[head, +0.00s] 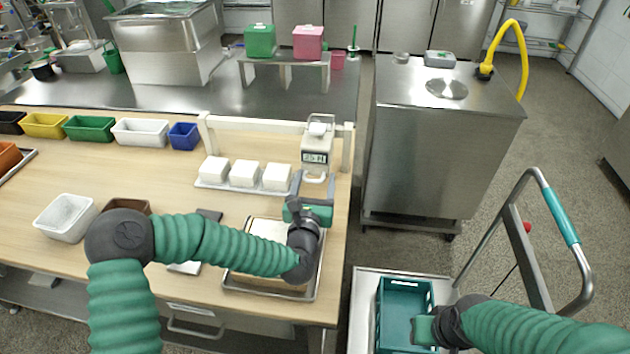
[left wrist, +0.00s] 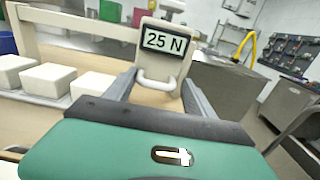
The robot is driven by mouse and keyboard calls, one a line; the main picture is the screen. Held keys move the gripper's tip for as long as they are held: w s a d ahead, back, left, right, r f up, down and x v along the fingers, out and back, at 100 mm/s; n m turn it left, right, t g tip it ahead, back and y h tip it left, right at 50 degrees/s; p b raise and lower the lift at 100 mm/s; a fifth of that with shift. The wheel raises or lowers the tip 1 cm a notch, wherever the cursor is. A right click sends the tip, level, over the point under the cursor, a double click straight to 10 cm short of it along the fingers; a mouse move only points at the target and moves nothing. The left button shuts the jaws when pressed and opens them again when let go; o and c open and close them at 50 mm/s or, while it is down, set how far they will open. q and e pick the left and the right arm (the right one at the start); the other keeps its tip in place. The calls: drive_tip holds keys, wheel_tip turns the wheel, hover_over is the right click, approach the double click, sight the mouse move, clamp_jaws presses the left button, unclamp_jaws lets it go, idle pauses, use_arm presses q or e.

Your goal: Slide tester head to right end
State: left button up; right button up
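The tester head (head: 316,150) is a cream block with a display reading 25 N. It hangs on a white rail (head: 255,124), near the rail's right post (head: 347,150), with a small gap between them. In the left wrist view the tester head (left wrist: 165,45) shows a pale loop handle at its bottom. My left gripper (head: 313,184) is just in front of and below the head. In the left wrist view its fingers (left wrist: 158,92) are apart, one on each side of the loop; I see no contact. My right gripper (head: 424,329) is low right; its fingers are unclear.
White blocks (head: 243,174) sit on a tray left of the head. A framed tray (head: 238,281) lies under my left forearm. A teal crate (head: 403,283) on a cart is beside my right gripper. A steel cabinet (head: 430,150) stands right of the table.

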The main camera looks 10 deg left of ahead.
use_arm(q)
drive_tip(key=shift+s, duration=0.1)
drive_tip(key=s+p, duration=0.1)
drive_tip(key=s, duration=1.3)
drive_tip(key=shift+s+a, duration=0.2)
drive_tip(key=p, duration=0.3)
drive_tip(key=s+p, duration=0.1)
drive_tip(key=p, duration=0.2)
drive_tip(key=shift+s+a+r, duration=0.1)
drive_tip(key=shift+s+r, duration=0.15)
drive_tip(key=shift+r, duration=0.1)
drive_tip(key=shift+s+f+p, duration=0.25)
drive_tip(key=shift+s+p, duration=0.1)
drive_tip(key=shift+p, duration=0.1)
drive_tip(key=shift+f, duration=0.15)
